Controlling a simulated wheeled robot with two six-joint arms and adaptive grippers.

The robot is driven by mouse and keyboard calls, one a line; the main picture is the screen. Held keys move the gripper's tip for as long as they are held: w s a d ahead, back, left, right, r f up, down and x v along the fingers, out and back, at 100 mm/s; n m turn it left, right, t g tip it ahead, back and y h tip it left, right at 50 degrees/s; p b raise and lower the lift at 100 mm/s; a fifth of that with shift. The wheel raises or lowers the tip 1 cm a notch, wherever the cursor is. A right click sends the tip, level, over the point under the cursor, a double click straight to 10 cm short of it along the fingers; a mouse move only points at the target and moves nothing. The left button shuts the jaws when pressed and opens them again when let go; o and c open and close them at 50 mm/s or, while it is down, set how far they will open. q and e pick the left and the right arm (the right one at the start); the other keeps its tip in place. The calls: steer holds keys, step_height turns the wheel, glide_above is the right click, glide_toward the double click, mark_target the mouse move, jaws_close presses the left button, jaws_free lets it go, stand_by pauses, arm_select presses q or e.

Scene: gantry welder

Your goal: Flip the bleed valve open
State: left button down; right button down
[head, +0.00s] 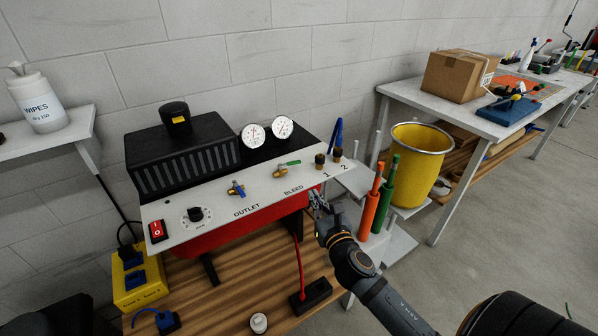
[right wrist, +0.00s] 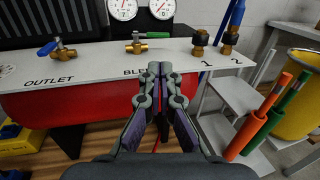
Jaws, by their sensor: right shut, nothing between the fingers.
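The bleed valve (head: 284,170) is a small brass valve with a green lever, on the white panel (head: 215,214) above the word BLEED. Its lever points to the right, along the panel. It also shows in the right wrist view (right wrist: 137,44), above and left of the fingertips. My right gripper (head: 314,197) is shut and empty, just in front of the panel's front edge, below and right of the valve and apart from it. In the right wrist view its closed fingertips (right wrist: 160,69) cover part of the BLEED label. My left gripper is not in view.
A blue-levered outlet valve (head: 236,189) sits left of the bleed valve. Two brass fittings (head: 320,160), marked 1 and 2, stand to the right. Two gauges (head: 268,132) rise behind. Orange (head: 372,196) and green handles and a yellow bin (head: 414,165) stand right of the arm.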

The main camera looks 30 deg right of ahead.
mark_target(298, 163)
steer(key=w, duration=0.4)
steer(key=w+d+p, duration=0.1)
steer(key=w, duration=0.4)
steer(key=w+d, duration=0.1)
steer(key=w, duration=0.3)
steer(key=shift+w+p, duration=0.2)
steer(key=shift+p, duration=0.1)
steer(key=shift+w+d+r+p, duration=0.25)
steer(key=shift+p, duration=0.45)
steer(key=shift+w+d+f+p, duration=0.2)
steer(key=shift+w+d+p, duration=0.1)
steer(key=shift+w+d, duration=0.1)
steer(key=shift+f, duration=0.1)
